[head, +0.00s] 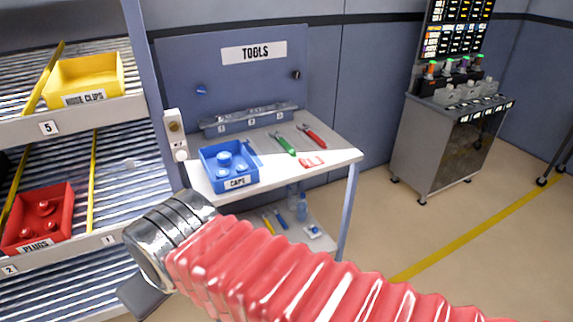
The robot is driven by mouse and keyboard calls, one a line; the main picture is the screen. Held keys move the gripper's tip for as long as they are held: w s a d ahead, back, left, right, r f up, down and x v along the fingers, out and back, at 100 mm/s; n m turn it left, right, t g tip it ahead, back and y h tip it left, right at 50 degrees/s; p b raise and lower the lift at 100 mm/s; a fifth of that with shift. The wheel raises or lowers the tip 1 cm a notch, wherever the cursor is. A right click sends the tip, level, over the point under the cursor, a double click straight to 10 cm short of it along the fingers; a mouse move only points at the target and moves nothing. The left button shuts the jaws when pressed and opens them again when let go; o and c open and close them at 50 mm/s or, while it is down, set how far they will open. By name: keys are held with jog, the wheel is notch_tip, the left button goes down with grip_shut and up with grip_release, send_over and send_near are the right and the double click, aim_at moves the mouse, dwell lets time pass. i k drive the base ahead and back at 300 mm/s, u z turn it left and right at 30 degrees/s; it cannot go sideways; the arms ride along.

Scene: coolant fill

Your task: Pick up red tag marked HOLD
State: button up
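A small red piece (312,161), possibly the tag, lies flat on the light tabletop (215,200), in front of the green-handled tool. Its marking is too small to read. My red ribbed arm crosses the lower picture and ends in a metal joint at the left. A dark part of my gripper (142,297) shows below that joint, in front of the shelf and well left of and nearer than the red piece. Its fingertips cannot be made out, and no held thing shows.
A blue bin of caps (229,167) stands at the tabletop's left. Green-handled (283,144) and red-handled (314,136) tools lie behind the red piece. A roller shelf (60,235) with a red plugs bin (38,217) stands left. Open floor lies right, before a grey cabinet (440,150).

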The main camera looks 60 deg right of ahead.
aim_at(310, 162)
jog(key=u, duration=0.7)
jog(key=k, duration=1.25)
jog(key=z, duration=1)
jog(key=i, duration=1)
jog(key=z, duration=0.1)
